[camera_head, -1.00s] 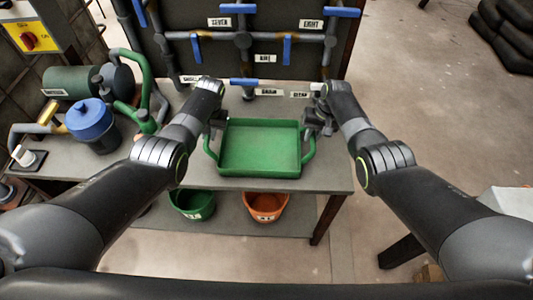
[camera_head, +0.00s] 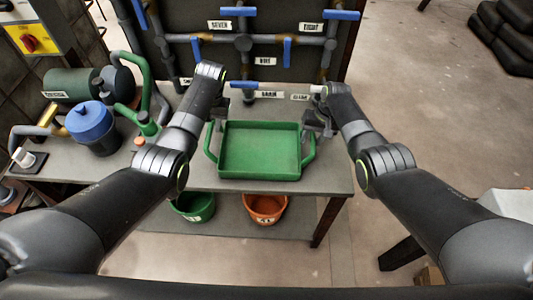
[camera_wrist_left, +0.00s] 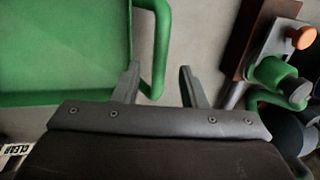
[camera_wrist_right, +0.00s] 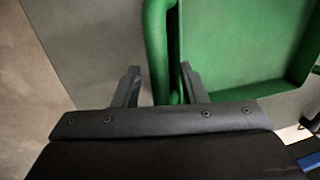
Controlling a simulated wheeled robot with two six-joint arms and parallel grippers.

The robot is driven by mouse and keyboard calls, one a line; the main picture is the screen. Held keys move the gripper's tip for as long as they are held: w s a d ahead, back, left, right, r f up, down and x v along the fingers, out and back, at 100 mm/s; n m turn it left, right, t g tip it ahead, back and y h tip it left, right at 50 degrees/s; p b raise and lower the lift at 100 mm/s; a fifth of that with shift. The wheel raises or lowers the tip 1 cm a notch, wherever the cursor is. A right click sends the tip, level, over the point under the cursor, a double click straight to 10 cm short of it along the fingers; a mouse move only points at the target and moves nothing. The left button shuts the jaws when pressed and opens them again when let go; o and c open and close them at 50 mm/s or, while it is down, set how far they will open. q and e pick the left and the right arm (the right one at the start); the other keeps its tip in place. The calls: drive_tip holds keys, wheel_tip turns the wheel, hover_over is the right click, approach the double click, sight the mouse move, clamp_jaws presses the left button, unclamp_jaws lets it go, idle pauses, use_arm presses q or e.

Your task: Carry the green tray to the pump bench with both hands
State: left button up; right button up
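The green tray (camera_head: 260,150) lies flat on a grey bench top (camera_head: 335,178), with a looped handle at each side. My left gripper (camera_head: 219,112) is at the far end of the tray's left handle. In the left wrist view its fingers (camera_wrist_left: 158,80) are spread, with the handle (camera_wrist_left: 160,45) between them, nearer one finger. My right gripper (camera_head: 314,122) is at the right handle. In the right wrist view its fingers (camera_wrist_right: 160,78) are spread on either side of that handle (camera_wrist_right: 155,40). Neither gripper visibly clamps its handle. The tray is empty.
A pipe panel (camera_head: 265,72) with blue valve handles stands behind the tray. A blue-lidded pot (camera_head: 92,125), a green cylinder (camera_head: 70,85) and green piping are at the left. Green (camera_head: 195,207) and orange (camera_head: 265,208) buckets sit on the lower shelf.

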drive_tip(key=shift+r, duration=0.15)
use_arm(q)
drive_tip(key=r, duration=0.3)
drive_tip(key=d+r, duration=0.1)
drive_tip(key=r, duration=0.1)
drive_tip(key=shift+r, duration=0.4)
use_arm(e)
wheel_tip(320, 180, up, 12)
drive_tip(key=d, duration=0.2)
drive_tip(key=shift+d+f, duration=0.2)
drive_tip(key=shift+f, duration=0.05)
drive_tip(key=shift+f, duration=0.1)
